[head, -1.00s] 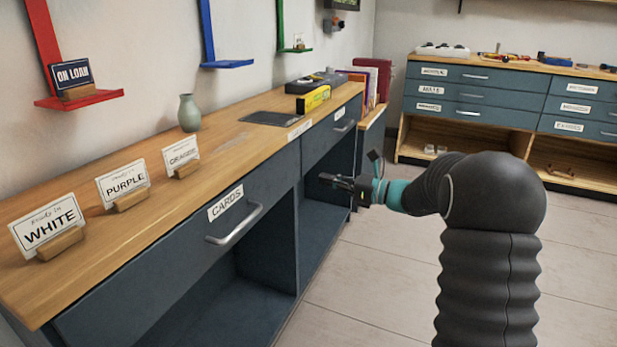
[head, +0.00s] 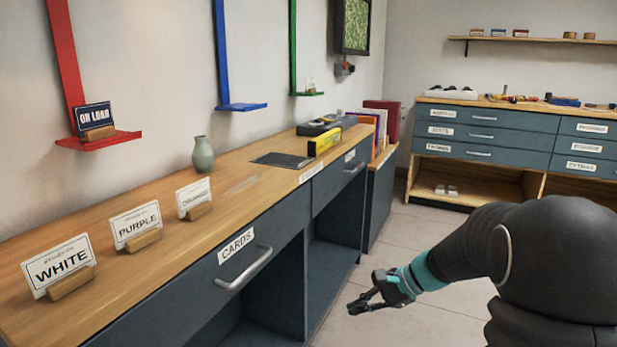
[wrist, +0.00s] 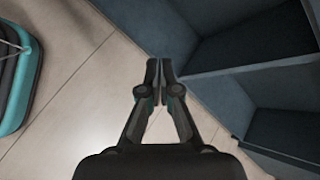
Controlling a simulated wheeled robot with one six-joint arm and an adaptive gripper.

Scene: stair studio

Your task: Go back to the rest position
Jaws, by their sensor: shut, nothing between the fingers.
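My gripper (head: 360,304) hangs low over the tiled floor in the head view, to the right of the long counter's open lower bay. In the wrist view my gripper (wrist: 160,72) has its fingertips close together, with nothing between them. Pale floor tiles lie under it, and the dark counter shelving (wrist: 245,60) is close on the right.
The wooden counter (head: 130,285) carries several sign cards, a green vase (head: 202,155), a dark flat panel (head: 283,160) and a yellow box (head: 325,142). Its CARDS drawer handle (head: 243,268) sticks out. A drawer cabinet (head: 480,135) stands at the back. Floor (head: 420,230) between is clear.

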